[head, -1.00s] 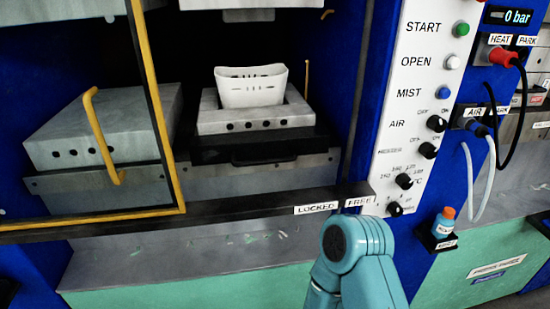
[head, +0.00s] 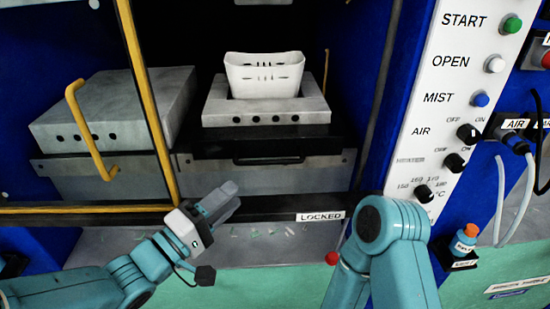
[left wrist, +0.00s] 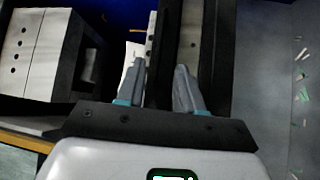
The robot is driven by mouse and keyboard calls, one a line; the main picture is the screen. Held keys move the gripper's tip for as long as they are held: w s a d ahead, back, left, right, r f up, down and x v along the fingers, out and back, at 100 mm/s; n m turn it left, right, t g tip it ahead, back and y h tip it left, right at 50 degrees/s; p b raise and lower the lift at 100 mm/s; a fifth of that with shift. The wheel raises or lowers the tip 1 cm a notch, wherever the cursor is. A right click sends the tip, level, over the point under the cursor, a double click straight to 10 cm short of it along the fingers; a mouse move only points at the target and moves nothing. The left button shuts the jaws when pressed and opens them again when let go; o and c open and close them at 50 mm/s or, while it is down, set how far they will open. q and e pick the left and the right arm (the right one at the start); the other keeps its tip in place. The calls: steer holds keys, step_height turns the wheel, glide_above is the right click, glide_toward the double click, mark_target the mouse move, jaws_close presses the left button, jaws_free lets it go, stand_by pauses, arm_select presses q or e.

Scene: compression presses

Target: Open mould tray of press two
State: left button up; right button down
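The mould tray (head: 330,145) sits inside the press opening, with a grey front and a dark handle (head: 268,160). On it rests a grey mould block (head: 218,113) holding a white basket-like part (head: 264,74). My left gripper (head: 230,196) is low and left of the handle, in front of the tray and apart from it. In the left wrist view its two fingers (left wrist: 160,68) stand apart with nothing held between them. My right gripper is out of view; only my right arm shows at lower right.
A yellow-framed guard (head: 150,100) with a handle stands at left, before another grey block (head: 115,105). A dark rail with a LOCKED label (head: 320,217) crosses below the tray. The control panel (head: 440,120) and a small bottle (head: 465,240) are at right.

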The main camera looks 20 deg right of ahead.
mark_target(271, 164)
arm_select(q)
steer(key=p+x, duration=0.2)
steer(key=x, duration=1)
steer(key=shift+d, duration=0.15)
steer(key=shift+w+d+f+p, duration=0.1)
steer(key=shift+w+d+p, duration=0.2)
steer(key=shift+d, duration=0.1)
steer(key=shift+s+a, duration=0.1)
steer(key=shift+a, duration=0.1)
steer(key=shift+d, duration=0.1)
jaws_close()
